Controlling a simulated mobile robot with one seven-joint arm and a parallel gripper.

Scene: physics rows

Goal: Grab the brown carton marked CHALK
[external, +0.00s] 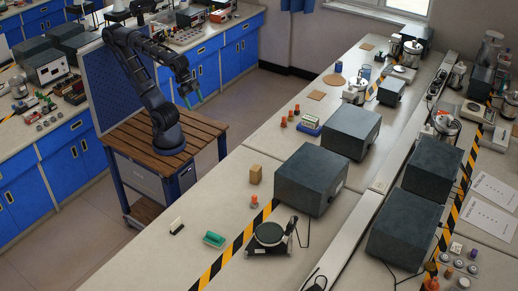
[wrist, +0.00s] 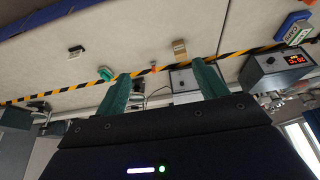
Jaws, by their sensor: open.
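A small upright tan-brown carton (external: 255,174) stands on the near bench top, left of a large dark grey box. It also shows in the wrist view (wrist: 179,47), beyond the fingertips; its lettering is too small to read. My gripper (external: 193,97) is raised above the wooden-topped stand, off to the left of the bench and well apart from the carton. In the wrist view my gripper (wrist: 160,77) has its two green fingers spread with nothing held between them.
The bench edge side left of the carton is clear.

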